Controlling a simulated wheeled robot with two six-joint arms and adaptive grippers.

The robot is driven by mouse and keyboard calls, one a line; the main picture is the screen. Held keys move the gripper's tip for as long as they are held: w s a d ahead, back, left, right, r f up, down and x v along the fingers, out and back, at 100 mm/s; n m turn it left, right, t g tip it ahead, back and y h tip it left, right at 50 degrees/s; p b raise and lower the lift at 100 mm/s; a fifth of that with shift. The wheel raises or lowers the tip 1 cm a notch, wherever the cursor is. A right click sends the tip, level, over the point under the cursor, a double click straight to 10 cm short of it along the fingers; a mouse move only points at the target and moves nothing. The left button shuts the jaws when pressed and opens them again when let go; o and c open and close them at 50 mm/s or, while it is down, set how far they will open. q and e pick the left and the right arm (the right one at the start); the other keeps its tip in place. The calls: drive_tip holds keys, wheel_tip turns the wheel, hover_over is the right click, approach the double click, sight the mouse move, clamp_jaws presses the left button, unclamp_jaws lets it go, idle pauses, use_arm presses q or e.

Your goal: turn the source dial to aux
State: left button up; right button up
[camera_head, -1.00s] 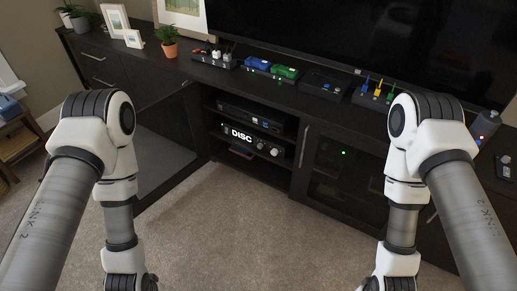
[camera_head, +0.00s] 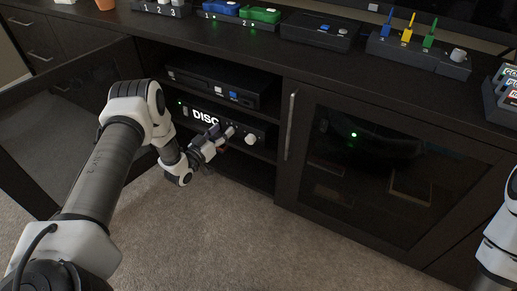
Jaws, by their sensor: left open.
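The black receiver (camera_head: 262,132) sits on a shelf in the open cabinet bay. My left gripper (camera_head: 227,134) is open at the receiver's front, just left of the silver knob. I cannot tell whether it touches anything. My right gripper is out of view; only part of my right arm shows at the right edge.
A black box (camera_head: 215,86) sits on the shelf above the receiver. The open cabinet door (camera_head: 65,125) stands at left and a closed glass door (camera_head: 390,165) at right. Switch boxes line the top, including one with coloured levers (camera_head: 418,52). Carpet in front is clear.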

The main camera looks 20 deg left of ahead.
use_arm(q)
wheel_tip(320, 180, down, 8)
drive_tip(key=s+a+y+b, duration=0.1)
drive_tip(key=a+b, duration=0.2)
drive_tip(key=b, duration=0.1)
drive_tip(key=w+b, duration=0.3)
drive_tip(key=w, duration=0.4)
drive_tip(key=shift+d+n, duration=0.3)
drive_tip(key=shift+d, duration=0.05)
drive_tip(key=shift+w, duration=0.1)
clamp_jaws()
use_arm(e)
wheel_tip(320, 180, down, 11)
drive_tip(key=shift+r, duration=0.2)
